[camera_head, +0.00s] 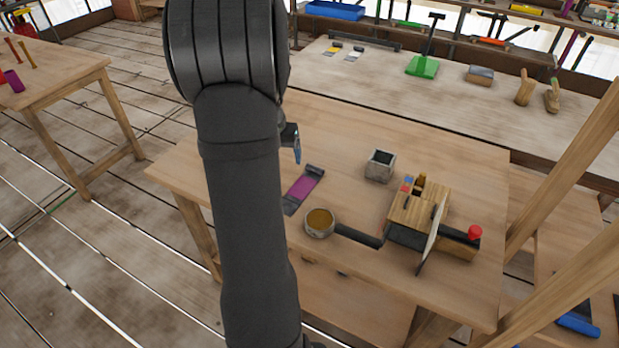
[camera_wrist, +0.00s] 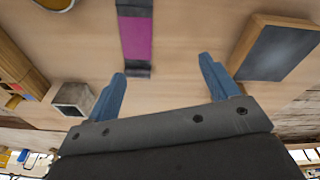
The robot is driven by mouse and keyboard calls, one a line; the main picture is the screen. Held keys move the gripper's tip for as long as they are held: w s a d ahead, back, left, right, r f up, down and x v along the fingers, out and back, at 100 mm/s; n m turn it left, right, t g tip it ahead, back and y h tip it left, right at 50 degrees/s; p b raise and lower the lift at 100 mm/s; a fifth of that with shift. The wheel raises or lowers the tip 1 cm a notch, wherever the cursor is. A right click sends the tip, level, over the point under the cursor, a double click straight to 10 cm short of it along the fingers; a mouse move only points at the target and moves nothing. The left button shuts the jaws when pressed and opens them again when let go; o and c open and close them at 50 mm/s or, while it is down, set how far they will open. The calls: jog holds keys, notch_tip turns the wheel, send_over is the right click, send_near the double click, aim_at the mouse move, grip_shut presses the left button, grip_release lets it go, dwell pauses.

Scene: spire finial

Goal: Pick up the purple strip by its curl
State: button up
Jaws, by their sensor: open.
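The purple strip (camera_head: 303,188) lies on the wooden table in the head view, with dark grey ends. Its far end, by the upper right, looks raised like a curl. In the wrist view the strip (camera_wrist: 137,38) is at the top centre, with a dark end band toward me. My gripper (camera_wrist: 161,75) is open and empty, its two blue fingers apart. The strip's near end lies between and a little beyond the fingertips in that view. In the head view my gripper (camera_head: 297,155) is mostly hidden behind my arm, only a blue finger showing, above and behind the strip.
A small grey square pot (camera_head: 380,165) stands right of the strip. A round pot (camera_head: 319,223) with a brown top stands in front. A wooden block device (camera_head: 420,210) with a red knob is further right. A dark-topped block (camera_wrist: 270,50) is close by the right finger in the wrist view.

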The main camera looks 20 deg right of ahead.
jog(key=d+r+m+t+h, duration=0.1)
jog(key=d+r+m+h, duration=0.15)
jog(key=d+r, duration=0.25)
jog(key=m, duration=0.1)
send_near(313, 169)
jog(key=shift+t+y, duration=0.25)
jog(key=shift+t, duration=0.15)
jog(key=x, duration=0.9)
jog(key=shift+s+d, duration=0.25)
jog(key=shift+d, duration=0.05)
jog(key=shift+c, duration=0.2)
jog(key=c, duration=1.1)
jog(key=shift+c, duration=0.6)
jog(key=shift+r, duration=0.1)
